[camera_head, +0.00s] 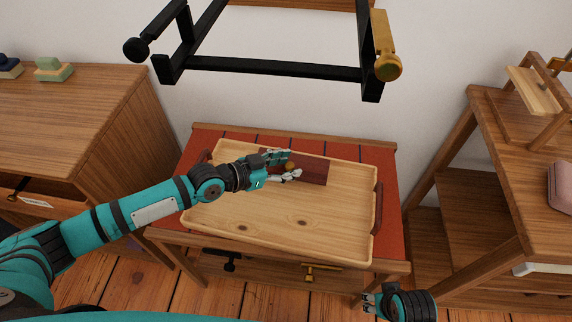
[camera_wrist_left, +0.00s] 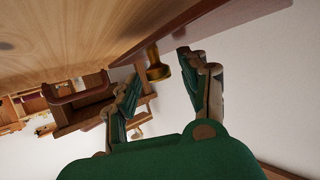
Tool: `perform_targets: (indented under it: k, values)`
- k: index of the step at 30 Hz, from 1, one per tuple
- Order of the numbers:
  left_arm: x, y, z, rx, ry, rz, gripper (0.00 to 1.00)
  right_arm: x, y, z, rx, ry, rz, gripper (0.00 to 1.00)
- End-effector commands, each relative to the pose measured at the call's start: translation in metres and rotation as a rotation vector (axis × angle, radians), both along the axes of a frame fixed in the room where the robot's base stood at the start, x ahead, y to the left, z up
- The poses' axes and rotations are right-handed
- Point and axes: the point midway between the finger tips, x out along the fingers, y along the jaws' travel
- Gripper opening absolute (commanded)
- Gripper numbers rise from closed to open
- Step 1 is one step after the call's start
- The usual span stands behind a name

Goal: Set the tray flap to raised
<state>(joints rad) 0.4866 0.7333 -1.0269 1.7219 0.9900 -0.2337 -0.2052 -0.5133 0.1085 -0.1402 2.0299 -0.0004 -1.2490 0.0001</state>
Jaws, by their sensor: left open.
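The wooden tray (camera_head: 300,222) lies on a small table with a red-orange top. A dark red flap (camera_head: 313,169) is at the tray's back part; its exact tilt is hard to tell. A round brass knob (camera_head: 290,166) sits at the flap. My left gripper (camera_head: 292,164) is open, with its fingers on either side of the knob. In the left wrist view, the knob (camera_wrist_left: 158,68) shows between the open fingertips, and the dark red flap (camera_wrist_left: 225,14) is above. Contact with the knob cannot be told. My right gripper (camera_head: 368,301) is at the bottom right, away from the tray.
A black wall frame (camera_head: 270,69) with a brass-coloured peg (camera_head: 386,50) hangs above the table. A wooden cabinet (camera_head: 70,100) stands left and a wooden shelf unit (camera_head: 500,150) right. The tray's front half is bare.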

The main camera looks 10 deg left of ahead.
Motion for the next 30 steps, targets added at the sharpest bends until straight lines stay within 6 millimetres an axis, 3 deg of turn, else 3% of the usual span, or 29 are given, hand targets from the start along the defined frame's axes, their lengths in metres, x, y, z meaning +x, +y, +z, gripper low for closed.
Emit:
perform_targets:
  k: [5,16,30]
  values:
    - [0.0,0.0001,0.0,0.0,0.0,0.0,0.45,0.0002,-0.0001,0.0014,0.0,-0.001,0.0,0.4]
    - [-0.0002,0.0004,0.0001,0.0,0.0,0.0,0.0,-0.0007,-0.0008,-0.0002,-0.001,0.003,-0.001,0.4]
    - [0.0008,0.0005,0.0024,0.003,0.017,-0.001,0.0,0.0001,-0.0014,-0.0001,-0.002,-0.001,0.0,0.4]
